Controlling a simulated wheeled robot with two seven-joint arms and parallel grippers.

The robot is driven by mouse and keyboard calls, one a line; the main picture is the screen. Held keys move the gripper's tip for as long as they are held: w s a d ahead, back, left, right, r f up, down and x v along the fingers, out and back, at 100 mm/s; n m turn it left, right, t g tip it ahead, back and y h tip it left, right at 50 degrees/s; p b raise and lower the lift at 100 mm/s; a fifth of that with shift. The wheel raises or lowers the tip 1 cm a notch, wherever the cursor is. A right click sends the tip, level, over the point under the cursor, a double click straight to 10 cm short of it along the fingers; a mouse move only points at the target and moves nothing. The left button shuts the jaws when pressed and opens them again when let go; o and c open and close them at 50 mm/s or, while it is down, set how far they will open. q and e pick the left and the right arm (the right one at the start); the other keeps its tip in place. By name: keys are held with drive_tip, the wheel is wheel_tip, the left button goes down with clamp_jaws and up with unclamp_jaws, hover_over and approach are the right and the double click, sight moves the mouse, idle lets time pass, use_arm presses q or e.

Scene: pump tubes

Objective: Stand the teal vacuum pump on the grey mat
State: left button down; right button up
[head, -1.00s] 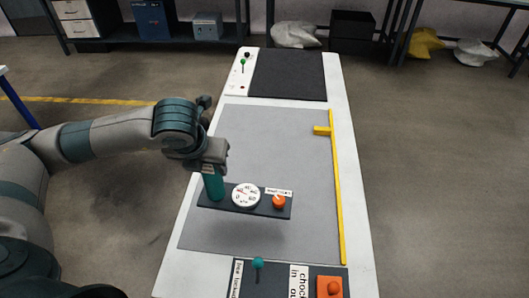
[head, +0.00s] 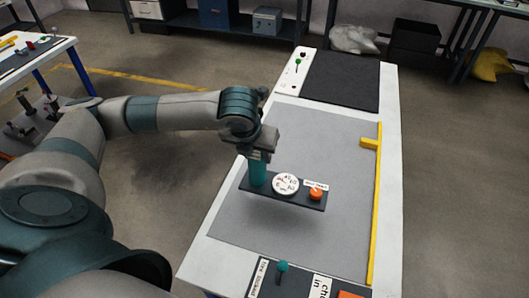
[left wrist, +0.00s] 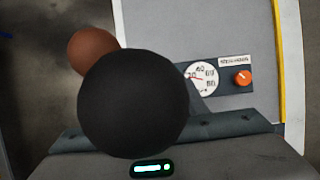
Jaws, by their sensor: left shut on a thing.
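The vacuum pump has a teal cylinder (head: 258,173) and a dark plate with a white dial gauge (head: 286,184) and an orange knob (head: 316,193). My left gripper (head: 261,155) is shut on the top of the teal cylinder. The pump is over the grey mat (head: 325,235), with a soft shadow below the plate, so it looks held a little above the mat. The gauge (left wrist: 202,79) and orange knob (left wrist: 243,78) also show in the left wrist view, where a dark round shape hides the cylinder. My right gripper is out of view.
A yellow L-shaped bar (head: 376,205) runs along the mat's right side. A dark pad (head: 342,80) and a panel with a green lever (head: 298,64) are at the far end. A near panel carries a teal-knobbed lever (head: 283,267). The mat beyond the pump is clear.

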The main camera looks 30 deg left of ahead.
use_arm(q)
drive_tip(key=w+a+f+p, duration=0.2)
drive_tip(key=w+a+f, duration=0.2)
drive_tip(key=w, duration=0.3)
drive_tip(key=shift+f+p, duration=0.35)
drive_tip(key=shift+f, duration=0.1)
drive_tip(key=shift+w, duration=0.1)
wheel_tip(320, 180, down, 4)
drive_tip(key=shift+r+p, duration=0.1)
drive_tip(key=shift+p, duration=0.95)
